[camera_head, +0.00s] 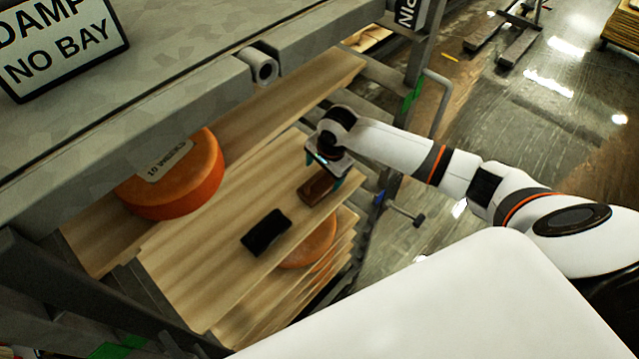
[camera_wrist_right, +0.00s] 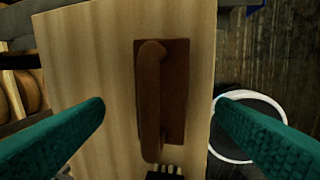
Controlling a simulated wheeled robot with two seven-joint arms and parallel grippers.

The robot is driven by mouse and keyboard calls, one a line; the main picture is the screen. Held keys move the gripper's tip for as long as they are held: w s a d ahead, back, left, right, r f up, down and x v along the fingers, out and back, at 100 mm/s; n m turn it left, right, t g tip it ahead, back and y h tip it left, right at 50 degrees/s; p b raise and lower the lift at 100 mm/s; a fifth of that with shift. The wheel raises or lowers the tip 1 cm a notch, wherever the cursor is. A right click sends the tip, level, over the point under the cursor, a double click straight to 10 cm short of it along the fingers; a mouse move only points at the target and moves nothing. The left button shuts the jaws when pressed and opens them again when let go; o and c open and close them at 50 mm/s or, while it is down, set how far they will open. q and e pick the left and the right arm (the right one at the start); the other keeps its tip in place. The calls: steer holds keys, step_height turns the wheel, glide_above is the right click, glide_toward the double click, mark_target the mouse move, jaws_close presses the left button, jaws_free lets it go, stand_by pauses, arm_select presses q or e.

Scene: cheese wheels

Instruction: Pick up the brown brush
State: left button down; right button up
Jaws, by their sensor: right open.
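The brown brush (camera_head: 316,188) lies on the wooden shelf board near its right end, below my right gripper (camera_head: 324,172). In the right wrist view the brown brush (camera_wrist_right: 160,95) lies lengthwise on the board, with its raised handle on top. The two teal fingers of my right gripper (camera_wrist_right: 160,135) are spread wide on either side of it, with nothing between them touching the brush. My left gripper is not in the head view.
A black brush-like block (camera_head: 266,232) lies on the same board (camera_head: 200,290) to the left. An orange cheese wheel (camera_head: 172,180) marked "10 WEEKS" sits behind it. Another orange wheel (camera_head: 308,245) is on a lower board. A grey beam (camera_head: 130,110) runs above.

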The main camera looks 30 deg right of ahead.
mark_target(321, 176)
steer(key=shift+w+a+f+p, duration=0.15)
steer(key=shift+f+p, duration=0.05)
steer(key=shift+f, duration=0.9)
steer(key=shift+w+a+f+p, duration=0.1)
steer(key=shift+w+f+p, duration=0.1)
steer(key=shift+f, duration=0.9)
steer(key=shift+c, duration=0.2)
steer(key=c, duration=1.1)
steer(key=shift+c, duration=0.2)
steer(key=shift+r, duration=0.5)
step_height(321, 176, up, 2)
steer(key=shift+r+b, duration=0.15)
steer(key=shift+b, duration=0.45)
steer(key=s+d+b, duration=0.1)
steer(key=s+d, duration=0.2)
steer(key=s, duration=0.5)
steer(key=s+d+b, duration=0.1)
steer(key=s+d, duration=0.2)
steer(key=s, duration=0.6)
steer(key=shift+r+b, duration=0.15)
steer(key=shift+b, duration=0.25)
